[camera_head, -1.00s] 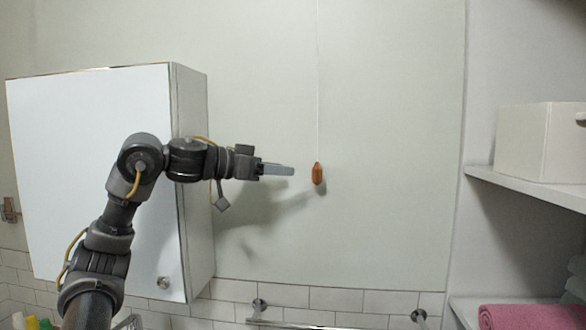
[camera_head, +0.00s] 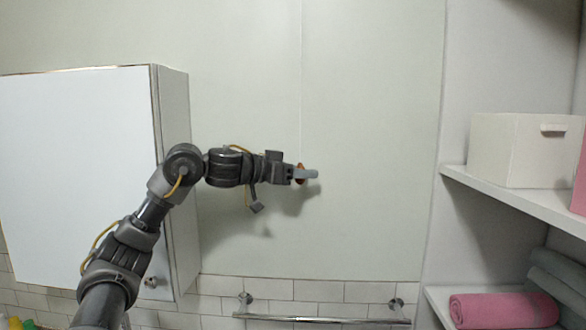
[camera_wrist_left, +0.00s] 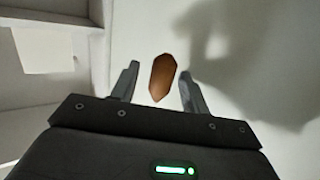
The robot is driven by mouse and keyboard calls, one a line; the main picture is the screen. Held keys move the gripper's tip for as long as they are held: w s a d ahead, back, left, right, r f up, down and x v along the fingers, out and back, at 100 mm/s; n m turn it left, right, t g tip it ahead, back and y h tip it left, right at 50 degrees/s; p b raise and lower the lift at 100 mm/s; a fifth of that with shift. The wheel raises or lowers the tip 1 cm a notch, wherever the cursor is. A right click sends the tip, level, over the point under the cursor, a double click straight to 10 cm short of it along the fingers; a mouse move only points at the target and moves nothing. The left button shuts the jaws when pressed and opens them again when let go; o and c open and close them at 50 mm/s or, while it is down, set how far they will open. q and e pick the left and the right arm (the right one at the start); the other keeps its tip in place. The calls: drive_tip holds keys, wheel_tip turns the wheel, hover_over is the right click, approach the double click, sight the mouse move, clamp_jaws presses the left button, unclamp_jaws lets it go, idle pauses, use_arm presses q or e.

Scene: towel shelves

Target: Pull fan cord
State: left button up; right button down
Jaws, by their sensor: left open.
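The fan cord (camera_head: 302,80) hangs as a thin pale line in front of the wall in the head view. Its orange-brown pull (camera_head: 300,167) is at the lower end, partly hidden behind my left gripper's fingers. My left gripper (camera_head: 307,174) points right, with its fingertips at the pull. In the left wrist view the brown pull (camera_wrist_left: 162,77) shows between the two open fingers (camera_wrist_left: 158,84), near their tips. A gap shows on each side of it. My right gripper is in neither view.
A white cabinet (camera_head: 75,170) stands on the left beside my arm. A towel rail (camera_head: 320,319) is below on the tiled wall. Shelves on the right hold a white box (camera_head: 510,150) and a rolled pink towel (camera_head: 503,309). The wall around the cord is clear.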

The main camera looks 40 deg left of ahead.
use_arm(q)
drive_tip(key=shift+c, duration=0.7)
drive_tip(key=shift+s, duration=0.1)
clamp_jaws()
drive_tip(key=shift+f+b, duration=0.45)
drive_tip(key=shift+f, duration=0.2)
drive_tip(key=shift+o, duration=0.8)
unclamp_jaws()
drive_tip(key=shift+r, duration=0.1)
